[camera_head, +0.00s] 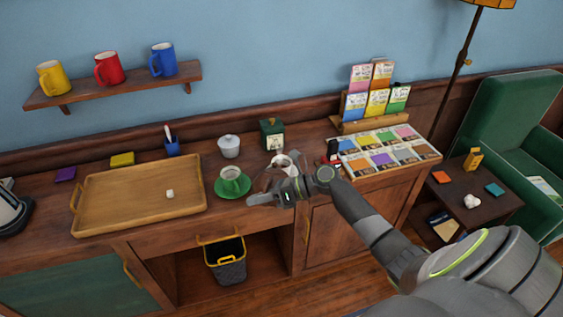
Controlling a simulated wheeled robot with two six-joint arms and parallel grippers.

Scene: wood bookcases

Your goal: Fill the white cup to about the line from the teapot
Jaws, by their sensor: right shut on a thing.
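A pale white cup (231,173) stands upright on a green saucer (233,190) on the wooden counter, right of the tray. The line in the cup and the liquid level cannot be made out. My left gripper is not in view.
A wooden tray (130,205) with a small white cube lies left. A white lidded jar (229,146), a green tin (272,134) and a blue holder (172,147) stand behind. A packet display (388,150) is right, a kettle-like appliance (10,212) far left.

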